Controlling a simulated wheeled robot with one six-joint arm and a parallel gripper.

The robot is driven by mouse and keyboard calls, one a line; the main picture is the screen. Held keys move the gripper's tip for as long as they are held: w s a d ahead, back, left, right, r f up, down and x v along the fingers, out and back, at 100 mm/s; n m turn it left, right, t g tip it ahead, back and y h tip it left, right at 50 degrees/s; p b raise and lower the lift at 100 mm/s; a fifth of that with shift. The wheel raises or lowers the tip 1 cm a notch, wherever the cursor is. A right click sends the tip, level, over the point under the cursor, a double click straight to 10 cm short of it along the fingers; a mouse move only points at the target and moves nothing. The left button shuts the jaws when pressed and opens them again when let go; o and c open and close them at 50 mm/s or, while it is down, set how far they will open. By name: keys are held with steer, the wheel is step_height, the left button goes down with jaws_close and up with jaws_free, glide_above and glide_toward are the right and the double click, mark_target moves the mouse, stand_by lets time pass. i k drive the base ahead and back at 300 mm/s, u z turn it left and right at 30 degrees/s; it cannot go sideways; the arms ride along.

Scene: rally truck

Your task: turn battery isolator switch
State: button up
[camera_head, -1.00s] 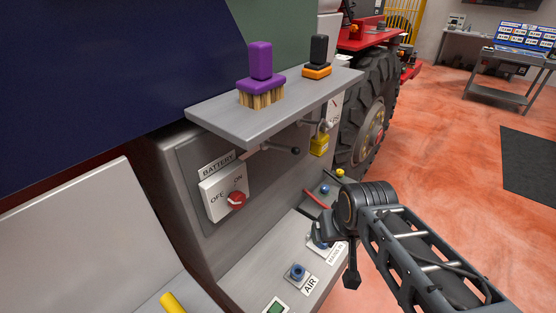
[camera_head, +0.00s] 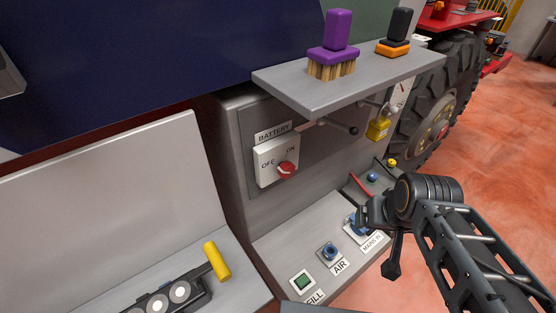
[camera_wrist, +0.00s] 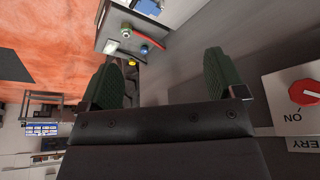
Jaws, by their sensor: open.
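The battery isolator switch is a red knob (camera_head: 286,169) on a white plate (camera_head: 266,158) marked OFF and ON, under a BATTERY label (camera_head: 272,132) on the truck's grey panel. Its plate and knob also show at the right edge of the wrist view (camera_wrist: 304,92). The knob sits near the plate's lower right in the head view. My gripper (camera_head: 366,218) is to the right of and below the switch, apart from it. In the wrist view its two green-padded fingers (camera_wrist: 161,78) are spread wide with nothing between them.
A shelf (camera_head: 300,92) juts out above the switch, bearing a purple brush (camera_head: 333,55) and an orange-black brush (camera_head: 394,44). A black-knobbed lever (camera_head: 352,131) and a yellow padlock (camera_head: 378,129) are to the right. Below are AIR (camera_head: 329,252) and MAINS (camera_head: 358,226) fittings.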

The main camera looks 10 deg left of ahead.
mark_target(286, 169)
steer(key=u, duration=0.85)
steer(key=k, duration=0.5)
steer(key=u, duration=0.05)
